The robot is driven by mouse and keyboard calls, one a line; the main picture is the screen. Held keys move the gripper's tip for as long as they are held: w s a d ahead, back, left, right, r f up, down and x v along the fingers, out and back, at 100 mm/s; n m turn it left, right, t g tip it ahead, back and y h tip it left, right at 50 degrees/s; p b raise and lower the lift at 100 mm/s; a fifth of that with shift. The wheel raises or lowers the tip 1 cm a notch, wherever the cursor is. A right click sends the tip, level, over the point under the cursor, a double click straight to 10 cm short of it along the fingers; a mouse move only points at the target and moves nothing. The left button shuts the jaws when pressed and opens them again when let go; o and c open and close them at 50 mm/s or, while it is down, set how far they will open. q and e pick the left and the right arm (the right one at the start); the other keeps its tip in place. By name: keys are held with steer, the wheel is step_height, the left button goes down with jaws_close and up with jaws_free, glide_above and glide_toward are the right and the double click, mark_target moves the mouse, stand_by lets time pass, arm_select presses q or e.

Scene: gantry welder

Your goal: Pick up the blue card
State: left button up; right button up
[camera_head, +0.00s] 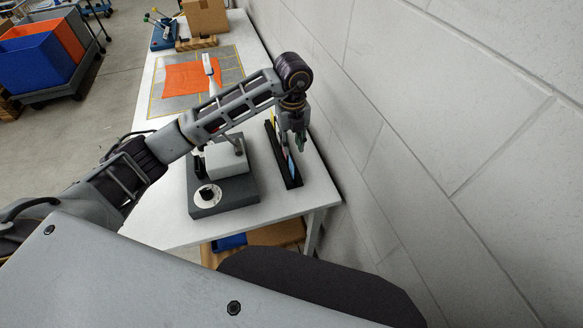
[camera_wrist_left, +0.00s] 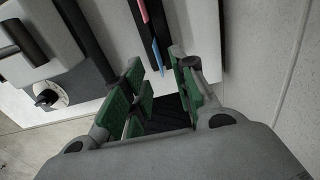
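A thin blue card (camera_head: 291,165) stands edge-up in a narrow black holder (camera_head: 295,181) near the right edge of the table. In the left wrist view, the blue card (camera_wrist_left: 160,58) shows as a narrow blue strip, beside and below a pink one. My left gripper (camera_head: 296,142) hangs above the holder. In the left wrist view, my left gripper (camera_wrist_left: 157,72) has its green-padded fingers apart, with the blue card's end showing between their tips. I cannot tell whether either finger touches it. My right gripper is not in view.
A grey-and-white device with a dial (camera_head: 209,194) stands just left of the holder. An orange cloth (camera_head: 186,78) lies on a mat farther back, with a cardboard box (camera_head: 206,16) behind. A white block wall (camera_head: 440,120) runs close along the table's right side.

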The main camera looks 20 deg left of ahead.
mark_target(291, 161)
arm_select(q)
step_height(291, 161, down, 4)
steer(key=shift+r, duration=0.2)
stand_by(0.3)
steer(key=shift+f, duration=0.15)
steer(key=shift+s+f+p, duration=0.25)
steer(key=shift+f+p, duration=0.15)
steer(key=shift+f, duration=0.2)
steer(key=shift+s+f+p, duration=0.2)
steer(key=shift+f+p, duration=0.2)
steer(key=shift+f, duration=1.45)
jaws_close()
